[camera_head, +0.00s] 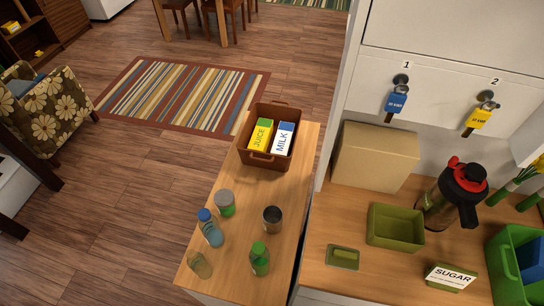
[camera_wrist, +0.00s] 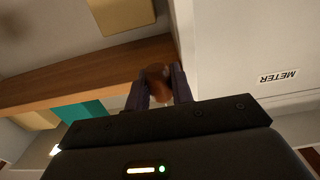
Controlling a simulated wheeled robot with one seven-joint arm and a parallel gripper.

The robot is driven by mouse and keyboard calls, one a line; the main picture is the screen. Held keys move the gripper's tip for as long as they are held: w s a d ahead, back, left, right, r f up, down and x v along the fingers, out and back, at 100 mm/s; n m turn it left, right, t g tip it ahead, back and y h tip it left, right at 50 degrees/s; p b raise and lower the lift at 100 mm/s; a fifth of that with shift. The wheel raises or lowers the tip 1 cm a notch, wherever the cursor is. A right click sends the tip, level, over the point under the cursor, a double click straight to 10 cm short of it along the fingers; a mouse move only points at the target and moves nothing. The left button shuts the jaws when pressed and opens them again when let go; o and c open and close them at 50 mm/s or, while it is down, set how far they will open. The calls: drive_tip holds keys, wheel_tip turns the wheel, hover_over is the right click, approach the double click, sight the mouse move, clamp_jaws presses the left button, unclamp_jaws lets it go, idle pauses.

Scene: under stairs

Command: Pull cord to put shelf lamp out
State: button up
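In the wrist view, my gripper (camera_wrist: 160,82) has its two dark fingers on either side of a small rounded brown knob (camera_wrist: 157,76). The knob fills the gap and looks to touch both fingers, so the gripper appears shut on it. No cord is clearly visible above or below the knob. The shelf lamp cannot be made out for sure; a small bright spot (camera_wrist: 54,150) shows at the lower left of the wrist view. My gripper, the lamp and the cord are outside the head view.
A wooden shelf board (camera_wrist: 90,72) runs beside the fingers, next to a white panel labelled METER (camera_wrist: 230,50). The head view shows a counter with a brown crate (camera_head: 266,160), bottles and cans, a cardboard box (camera_head: 375,157), a black-red jug (camera_head: 452,197) and hanging keys.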

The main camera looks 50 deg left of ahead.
clamp_jaws()
drive_tip(key=shift+f+b, duration=1.4)
drive_tip(key=shift+b, duration=0.6)
drive_tip(key=shift+r, duration=0.15)
drive_tip(key=shift+r+p, duration=0.75)
drive_tip(key=shift+r, duration=0.5)
drive_tip(key=o, duration=1.1)
unclamp_jaws()
drive_tip(key=shift+o, duration=0.2)
